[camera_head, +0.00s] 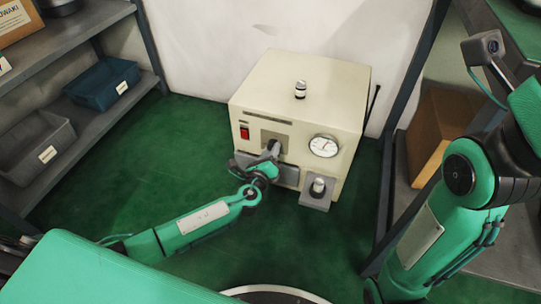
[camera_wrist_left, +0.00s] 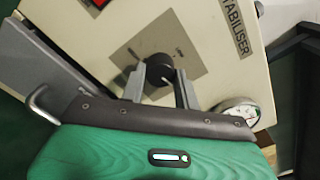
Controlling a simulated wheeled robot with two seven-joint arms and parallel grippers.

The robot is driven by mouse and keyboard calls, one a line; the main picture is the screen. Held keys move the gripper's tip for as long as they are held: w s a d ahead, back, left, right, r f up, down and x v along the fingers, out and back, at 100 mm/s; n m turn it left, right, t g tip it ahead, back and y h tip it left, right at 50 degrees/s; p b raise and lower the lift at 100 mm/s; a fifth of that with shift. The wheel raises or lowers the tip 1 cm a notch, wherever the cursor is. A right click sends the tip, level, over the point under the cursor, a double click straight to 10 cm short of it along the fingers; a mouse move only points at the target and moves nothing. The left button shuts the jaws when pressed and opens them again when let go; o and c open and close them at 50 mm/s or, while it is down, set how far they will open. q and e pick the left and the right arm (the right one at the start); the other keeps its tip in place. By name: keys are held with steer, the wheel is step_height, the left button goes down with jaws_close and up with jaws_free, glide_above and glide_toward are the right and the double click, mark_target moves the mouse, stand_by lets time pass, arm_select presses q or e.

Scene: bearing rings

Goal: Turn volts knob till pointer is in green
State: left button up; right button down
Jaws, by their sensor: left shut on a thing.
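The cream stabiliser box (camera_head: 300,90) stands on the green floor against the wall. Its black volts knob (camera_wrist_left: 158,68) sits on a grey plate (camera_head: 263,136) on the front face. My left gripper (camera_head: 270,153) is at the knob, with one finger on each side of it in the left wrist view (camera_wrist_left: 160,84), shut on it. The round white dial (camera_head: 324,146) is to the right of the knob, and it is partly hidden behind my gripper in the wrist view (camera_wrist_left: 238,112). Its pointer and any green band are too small to read. My right gripper is not in view.
A red switch (camera_head: 244,132) is left of the knob. A small grey block with a round top (camera_head: 317,193) sticks out below the dial. Shelves with a blue bin (camera_head: 103,84) and a grey bin (camera_head: 35,147) stand left. A cardboard box (camera_head: 440,130) is right.

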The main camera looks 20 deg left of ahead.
arm_select(q)
steer(key=n+b, duration=0.2)
steer(key=n, duration=0.1)
steer(key=shift+f+n, duration=0.1)
steer(key=shift+n, duration=0.2)
stand_by(0.5)
steer(key=o, duration=1)
steer(key=shift+c, duration=0.2)
steer(key=shift+s, duration=0.1)
